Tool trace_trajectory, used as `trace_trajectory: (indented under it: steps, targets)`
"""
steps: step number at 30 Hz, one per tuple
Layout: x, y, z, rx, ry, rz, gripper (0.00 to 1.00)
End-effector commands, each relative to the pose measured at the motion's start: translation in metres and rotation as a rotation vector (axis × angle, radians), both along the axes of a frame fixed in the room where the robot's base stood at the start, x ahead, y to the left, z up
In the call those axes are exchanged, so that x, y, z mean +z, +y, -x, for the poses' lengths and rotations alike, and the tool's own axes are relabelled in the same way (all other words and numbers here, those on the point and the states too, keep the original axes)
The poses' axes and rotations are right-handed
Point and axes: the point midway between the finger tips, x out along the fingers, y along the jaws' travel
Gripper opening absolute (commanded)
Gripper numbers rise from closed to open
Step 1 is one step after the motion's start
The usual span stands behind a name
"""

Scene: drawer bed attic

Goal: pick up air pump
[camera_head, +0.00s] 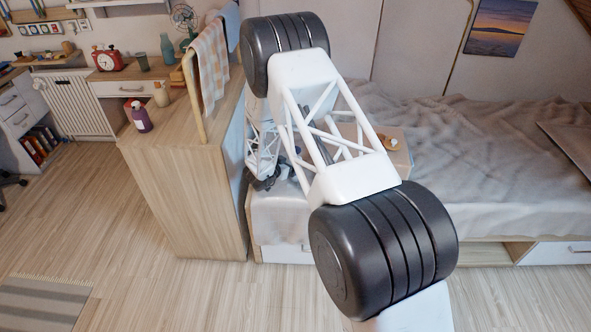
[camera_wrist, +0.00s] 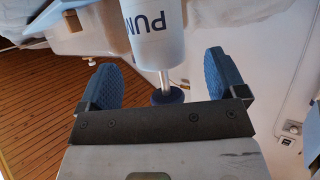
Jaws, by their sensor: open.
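The air pump (camera_wrist: 153,32) shows in the wrist view as a pale cylinder with dark lettering that begins "PU". A thin metal rod runs from its end to a dark blue round handle (camera_wrist: 168,96). My gripper (camera_wrist: 157,72) is open, with one blue finger on each side of the rod and handle. Gaps show between both fingers and the pump. The handle appears close to the palm; contact is not clear. In the head view my gripper (camera_head: 264,182) is low beside the bed's left end, and my arm hides most of that spot. I cannot make out the pump there.
A wooden cabinet (camera_head: 185,200) stands close on the left of my gripper. The bed (camera_head: 480,150) with grey bedding lies to the right. A wooden box or tray (camera_head: 398,158) with small items is on the bed behind my arm.

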Motion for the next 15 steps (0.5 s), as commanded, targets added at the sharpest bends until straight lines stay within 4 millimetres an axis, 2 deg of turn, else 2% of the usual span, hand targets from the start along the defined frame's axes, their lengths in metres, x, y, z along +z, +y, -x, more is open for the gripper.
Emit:
trace_trajectory:
  steps: [15]
  targets:
    - [-0.018,-0.027,-0.034,0.000,0.001,-0.001,0.90]
